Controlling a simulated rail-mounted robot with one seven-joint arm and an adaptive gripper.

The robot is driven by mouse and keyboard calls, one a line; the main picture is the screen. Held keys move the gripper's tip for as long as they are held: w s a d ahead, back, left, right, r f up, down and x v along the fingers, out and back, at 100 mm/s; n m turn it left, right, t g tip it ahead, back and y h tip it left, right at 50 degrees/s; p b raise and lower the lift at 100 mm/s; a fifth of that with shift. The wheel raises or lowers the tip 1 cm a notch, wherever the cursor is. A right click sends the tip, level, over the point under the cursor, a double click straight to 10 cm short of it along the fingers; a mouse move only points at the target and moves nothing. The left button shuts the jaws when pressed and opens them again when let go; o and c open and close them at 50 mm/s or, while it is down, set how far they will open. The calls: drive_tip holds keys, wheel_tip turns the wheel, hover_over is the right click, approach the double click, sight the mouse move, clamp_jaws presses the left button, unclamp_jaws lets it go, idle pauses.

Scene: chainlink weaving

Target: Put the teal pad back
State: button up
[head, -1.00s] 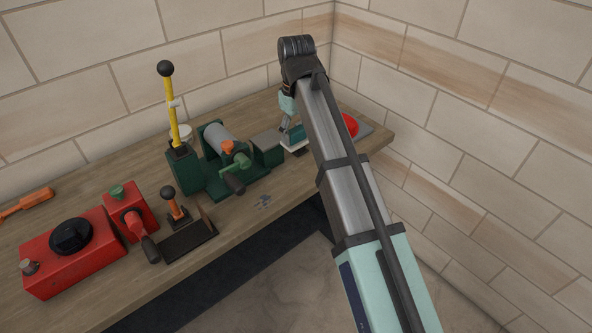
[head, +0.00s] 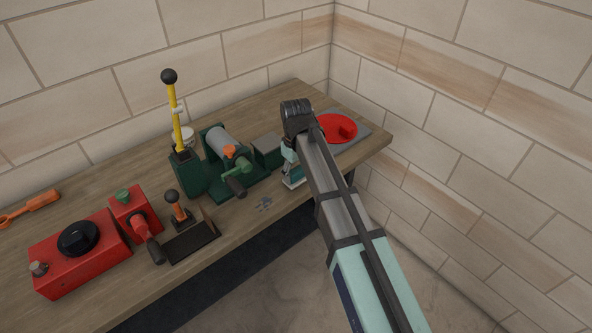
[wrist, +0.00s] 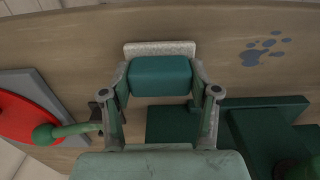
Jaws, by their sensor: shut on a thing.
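The teal pad (wrist: 160,75) is a teal block with a pale speckled layer along its far side in the wrist view. My gripper (wrist: 161,88) is shut on it, one finger at each end. In the head view the pad (head: 293,180) shows partly beside my arm, near the bench's front edge, right of a dark paw-print mark (head: 264,202). This mark also shows up and right of the pad in the wrist view (wrist: 265,50). I cannot tell whether the pad touches the bench.
A green machine with a grey roller (head: 219,141) stands left of my gripper, with a green block (head: 268,152) beside it. A red disc on a grey plate (head: 338,127) lies behind my arm. Red devices (head: 80,255) and a yellow lever (head: 175,120) stand further left.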

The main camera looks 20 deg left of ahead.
drive_tip(key=shift+f, duration=0.15)
drive_tip(key=shift+f, duration=0.15)
drive_tip(key=shift+f, duration=0.1)
drive_tip(key=o, duration=1.2)
drive_tip(key=shift+b, duration=0.5)
